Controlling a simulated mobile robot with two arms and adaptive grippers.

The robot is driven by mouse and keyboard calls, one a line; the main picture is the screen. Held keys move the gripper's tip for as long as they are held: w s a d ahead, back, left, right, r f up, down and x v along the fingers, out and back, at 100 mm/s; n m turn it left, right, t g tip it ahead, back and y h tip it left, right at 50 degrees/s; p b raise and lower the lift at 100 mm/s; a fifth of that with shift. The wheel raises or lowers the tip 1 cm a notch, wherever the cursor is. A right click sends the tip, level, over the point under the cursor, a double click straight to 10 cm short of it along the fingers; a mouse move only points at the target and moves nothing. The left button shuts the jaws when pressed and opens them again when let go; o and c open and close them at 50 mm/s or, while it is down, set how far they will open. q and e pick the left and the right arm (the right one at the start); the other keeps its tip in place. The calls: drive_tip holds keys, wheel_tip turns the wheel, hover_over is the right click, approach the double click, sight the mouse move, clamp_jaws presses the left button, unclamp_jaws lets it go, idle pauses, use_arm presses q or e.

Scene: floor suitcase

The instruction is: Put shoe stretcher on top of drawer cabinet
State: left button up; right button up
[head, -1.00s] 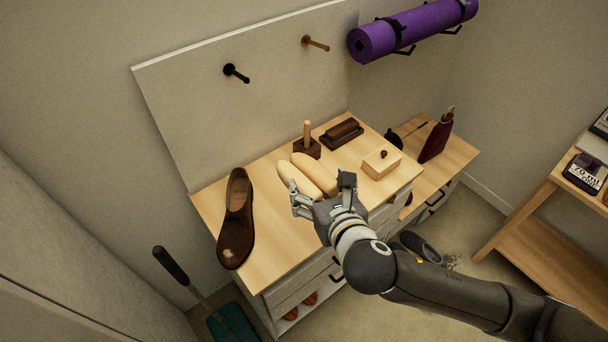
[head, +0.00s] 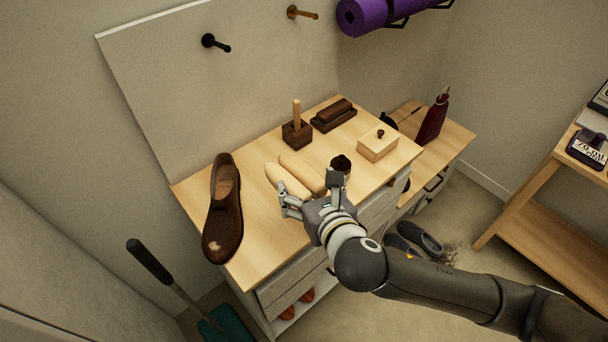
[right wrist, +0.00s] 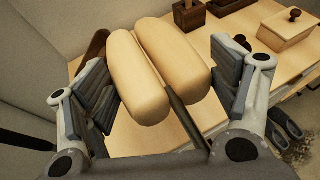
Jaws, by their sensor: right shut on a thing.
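The shoe stretcher (head: 284,180) is a pale wooden piece with two rounded halves. It also shows in the right wrist view (right wrist: 136,75), between the two fingers, with a dark rod behind the halves. My right gripper (head: 311,191) is shut on it, over the front part of the drawer cabinet (head: 257,246). I cannot tell whether the stretcher touches the light wooden top. The cabinet has pale drawers below. My left gripper is not in view.
A lower cabinet with a red bottle (head: 433,117) adjoins. Bare top lies right of the shoe.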

drive_tip(key=shift+w+f, duration=0.15)
drive_tip(key=shift+f, duration=0.3)
drive_tip(key=x, duration=1)
drive_tip(key=shift+a+f, duration=0.15)
drive_tip(key=shift+a, duration=0.1)
drive_tip(key=w+f, duration=0.2)
drive_tip(key=f, duration=0.1)
drive_tip(key=w+a+f, duration=0.1)
drive_tip(key=shift+w+f, duration=0.1)
drive_tip(key=shift+f, duration=0.25)
drive_tip(key=shift+w+a+f, duration=0.2)
drive_tip(key=shift+w+f, duration=0.3)
drive_tip(key=shift+f, duration=0.15)
drive_tip(key=shift+f+b, duration=0.45)
drive_tip(key=shift+f, duration=1)
drive_tip(key=shift+f, duration=0.1)
drive_tip(key=o, duration=1.4)
drive_tip(key=shift+s+f, duration=0.1)
drive_tip(key=shift+c, duration=0.2)
drive_tip(key=shift+d, duration=0.1)
